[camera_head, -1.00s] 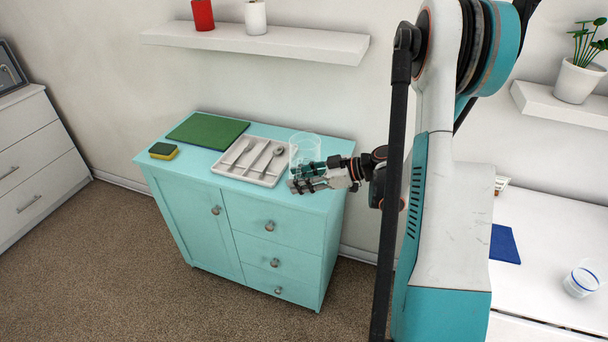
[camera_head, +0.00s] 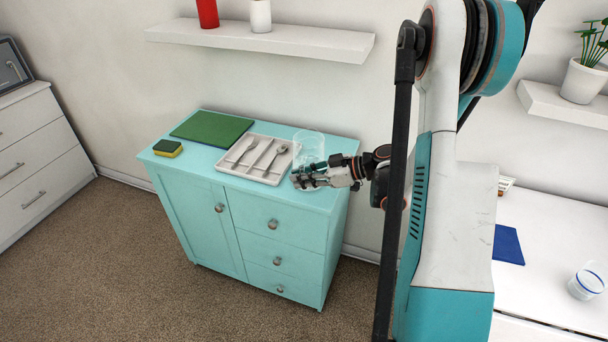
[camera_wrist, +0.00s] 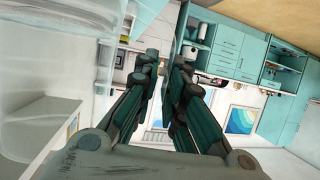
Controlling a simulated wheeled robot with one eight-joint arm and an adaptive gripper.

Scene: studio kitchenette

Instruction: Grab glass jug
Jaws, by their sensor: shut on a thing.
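The glass jug (camera_head: 308,146) is clear and stands upright at the right end of the turquoise cabinet's top (camera_head: 210,160) in the head view. My gripper (camera_head: 302,178) is at the jug's near side, low down, and is shut on part of it. The fingers hide the jug's lower part, and I cannot tell exactly which part they hold. In the wrist view the two fingers of my gripper (camera_wrist: 163,72) are close together. Clear glass (camera_wrist: 60,55) fills the left of that view.
A white cutlery tray (camera_head: 230,170) with several utensils lies just left of the jug. A green board (camera_head: 212,129) and a sponge (camera_head: 168,148) lie farther left. A wall shelf (camera_head: 260,40) hangs above.

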